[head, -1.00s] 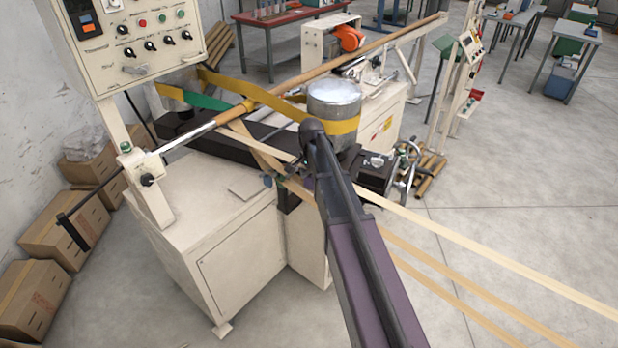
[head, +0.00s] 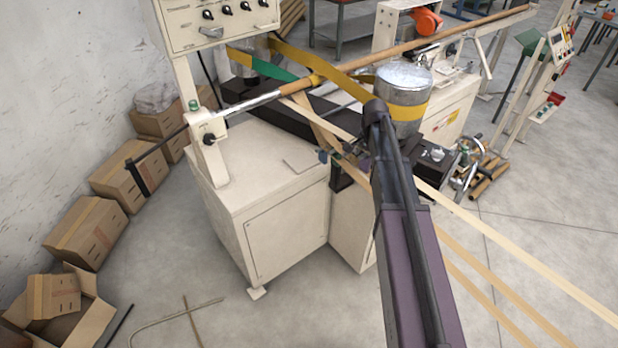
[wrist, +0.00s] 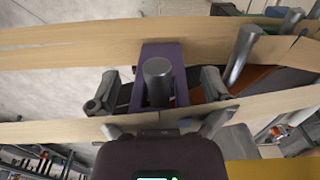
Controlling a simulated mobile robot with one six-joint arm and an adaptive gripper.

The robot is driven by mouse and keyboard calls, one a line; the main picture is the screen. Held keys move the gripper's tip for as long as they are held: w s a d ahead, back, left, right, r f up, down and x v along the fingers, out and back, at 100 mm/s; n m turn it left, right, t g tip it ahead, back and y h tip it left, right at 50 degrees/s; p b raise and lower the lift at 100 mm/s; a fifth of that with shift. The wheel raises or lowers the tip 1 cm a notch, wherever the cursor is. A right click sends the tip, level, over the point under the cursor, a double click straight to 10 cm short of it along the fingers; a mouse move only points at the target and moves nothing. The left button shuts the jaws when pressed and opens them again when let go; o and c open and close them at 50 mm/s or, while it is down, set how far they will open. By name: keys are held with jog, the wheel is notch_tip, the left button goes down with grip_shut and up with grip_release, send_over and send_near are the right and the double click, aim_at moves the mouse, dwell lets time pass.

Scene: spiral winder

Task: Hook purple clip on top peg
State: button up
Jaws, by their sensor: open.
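In the wrist view a purple clip-like piece (wrist: 160,53) sits between my fingers, with a grey round peg (wrist: 158,82) standing in front of its middle. I cannot tell whether the clip is hooked around this peg. My gripper (wrist: 159,90) is open, one finger on each side of the purple piece, with gaps visible. Two more grey pegs (wrist: 242,52) stand to the upper right. In the head view my gripper (head: 345,156) is small and partly hidden by my arm at the winder's tape stand. A little purple (head: 364,163) shows there.
Pale tapes (wrist: 60,130) cross close to my fingers in the wrist view. In the head view, the tapes (head: 500,277) run to the lower right. A metal drum (head: 403,82) with yellow band and the cream cabinet (head: 285,225) stand close by. Cardboard boxes (head: 85,232) line the wall.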

jog(key=shift+s+a+r, duration=0.3)
jog(key=shift+a+r, duration=0.05)
jog(key=s+a+f+b, duration=0.1)
jog(key=s+a, duration=0.3)
jog(key=a, duration=0.8)
jog(key=s+a+f+b, duration=0.1)
jog(key=s+a, duration=0.4)
jog(key=a, duration=0.7)
jog(key=shift+a+f+b, duration=0.35)
jog(key=shift+f+b, duration=0.05)
jog(key=shift+f, duration=0.25)
jog(key=shift+s, duration=0.1)
jog(key=s+d+n, duration=0.5)
jog(key=s+d, duration=0.1)
jog(key=d, duration=0.4)
jog(key=s+d+f+n+b, duration=0.1)
jog(key=s+d+n, duration=0.4)
jog(key=d, duration=0.6)
jog(key=shift+s+d+f+n, duration=0.15)
jog(key=shift+s+f+n, duration=0.2)
jog(key=shift+s, duration=0.9)
